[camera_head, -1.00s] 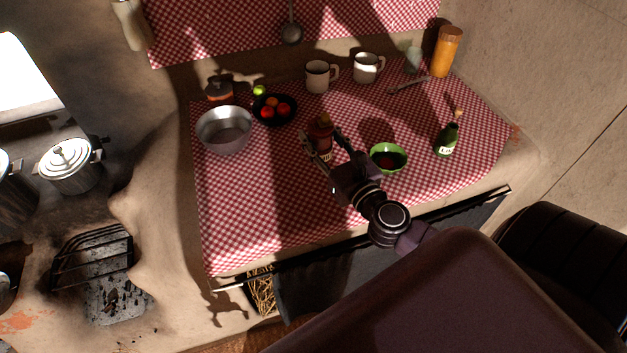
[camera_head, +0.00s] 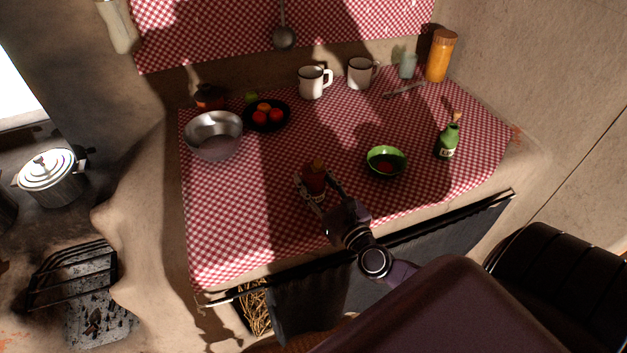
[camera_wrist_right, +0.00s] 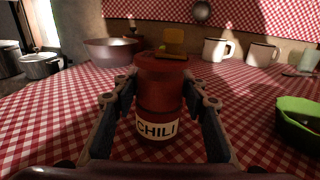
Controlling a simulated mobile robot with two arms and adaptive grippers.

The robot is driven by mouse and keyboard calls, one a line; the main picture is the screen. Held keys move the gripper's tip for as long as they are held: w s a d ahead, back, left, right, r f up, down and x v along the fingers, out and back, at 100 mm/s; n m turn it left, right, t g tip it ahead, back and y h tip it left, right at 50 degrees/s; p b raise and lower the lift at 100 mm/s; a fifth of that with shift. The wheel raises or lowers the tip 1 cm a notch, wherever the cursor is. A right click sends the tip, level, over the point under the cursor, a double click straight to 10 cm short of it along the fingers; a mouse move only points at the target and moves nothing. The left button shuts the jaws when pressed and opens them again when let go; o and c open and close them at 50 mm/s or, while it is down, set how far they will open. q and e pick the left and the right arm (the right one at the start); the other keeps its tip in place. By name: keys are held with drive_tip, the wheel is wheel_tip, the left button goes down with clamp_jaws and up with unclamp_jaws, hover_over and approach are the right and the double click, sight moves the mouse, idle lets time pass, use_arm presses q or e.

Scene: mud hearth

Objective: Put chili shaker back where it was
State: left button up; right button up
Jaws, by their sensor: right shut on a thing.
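The chili shaker (camera_head: 314,177) is a red-brown jar with a white CHILI label, upright over the front middle of the red checked cloth (camera_head: 240,225). It fills the middle of the right wrist view (camera_wrist_right: 159,100), with its label facing the camera. My right gripper (camera_head: 318,188) is shut on the shaker, one finger on each side, and its arm comes in from the front. I cannot tell whether the shaker's base touches the cloth. My left gripper is not in view.
A green bowl (camera_head: 386,163) is close on the right, with a green bottle (camera_head: 447,143) beyond it. A metal bowl (camera_head: 214,136) and a dark plate of fruit (camera_head: 267,116) are at the back left. Two mugs (camera_head: 313,83) stand at the back. The cloth's left front is clear.

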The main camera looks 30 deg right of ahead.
drive_tip(key=o, duration=1.2)
drive_tip(key=shift+f, duration=0.1)
drive_tip(key=shift+r, duration=0.25)
drive_tip(key=shift+s+f, duration=0.2)
drive_tip(key=shift+s, duration=0.15)
drive_tip(key=s+b, duration=0.1)
drive_tip(key=s, duration=0.2)
drive_tip(key=s+b, duration=0.1)
drive_tip(key=s, duration=0.2)
drive_tip(key=s+a+b, duration=0.1)
drive_tip(key=s, duration=0.3)
drive_tip(key=shift+s+r, duration=0.1)
drive_tip(key=shift+s, duration=0.6)
